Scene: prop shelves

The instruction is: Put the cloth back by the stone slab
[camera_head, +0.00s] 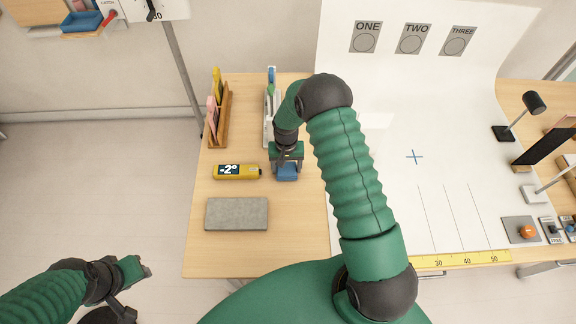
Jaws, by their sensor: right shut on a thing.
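The grey stone slab (237,214) lies flat on the wooden table near its front left. My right gripper (287,165) is shut on a small blue thing, the cloth (287,173), at the table to the upper right of the slab. Most of the cloth is hidden under the gripper; I cannot tell whether it touches the table. My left gripper (144,270) is out over the floor, left of the table, away from the slab and cloth; its finger opening is not clear.
A yellow level reading -2° (237,171) lies left of the cloth, behind the slab. A wooden rack (220,122) and a pale holder (271,108) stand further back. The wood right of the slab (296,225) is bare. A white sheet (440,120) covers the right side.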

